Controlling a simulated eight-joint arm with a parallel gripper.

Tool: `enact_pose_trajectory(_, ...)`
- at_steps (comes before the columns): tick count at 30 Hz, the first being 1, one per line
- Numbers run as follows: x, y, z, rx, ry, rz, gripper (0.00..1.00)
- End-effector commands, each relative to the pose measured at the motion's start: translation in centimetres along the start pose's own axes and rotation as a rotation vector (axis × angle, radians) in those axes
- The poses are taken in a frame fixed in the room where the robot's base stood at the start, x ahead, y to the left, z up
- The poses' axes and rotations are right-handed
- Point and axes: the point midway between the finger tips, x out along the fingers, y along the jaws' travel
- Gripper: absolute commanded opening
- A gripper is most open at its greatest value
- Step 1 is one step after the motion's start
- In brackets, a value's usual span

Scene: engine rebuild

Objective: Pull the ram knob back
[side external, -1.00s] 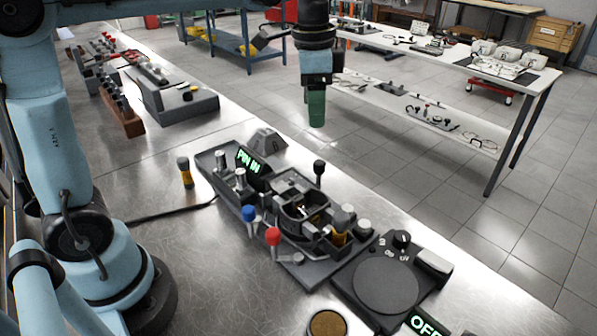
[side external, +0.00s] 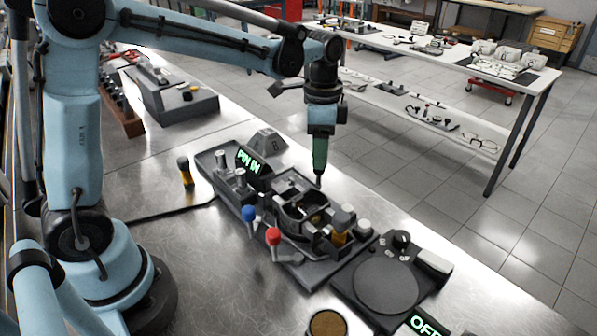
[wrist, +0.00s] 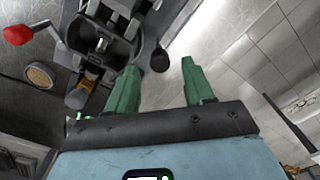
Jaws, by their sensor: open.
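The ram knob is a black rounded knob on a short stem at the back edge of the grey fixture (side external: 225,192). It shows in the wrist view (wrist: 160,61) between and beyond the green fingertips. My gripper (side external: 320,166) points down directly over the knob in the side view and hides most of it; only a dark bit shows under the tips. In the wrist view, my gripper (wrist: 160,75) has its two fingers apart with nothing held. I cannot tell whether the tips reach down around the knob.
A blue knob (side external: 248,213) and a red knob (side external: 273,236) stand on levers at the fixture's front. The display (side external: 249,161) reads PIN IN. A dark turntable unit (side external: 385,282) sits right, its display (side external: 426,322) reading OFF. A yellow-and-black part (side external: 185,171) stands left on open bench.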

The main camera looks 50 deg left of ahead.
Motion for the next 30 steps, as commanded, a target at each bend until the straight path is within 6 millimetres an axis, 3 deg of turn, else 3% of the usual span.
enact_pose_trajectory(6,1.9,0.0,0.0,0.000,0.000,0.000,0.52)
enact_pose_trajectory(17,2.3,0.0,0.0,0.000,0.000,0.000,0.52)
enact_pose_trajectory(27,2.3,0.0,0.0,0.000,0.000,0.000,0.02)
enact_pose_trajectory(30,2.3,0.0,0.0,0.000,0.000,0.000,0.00)
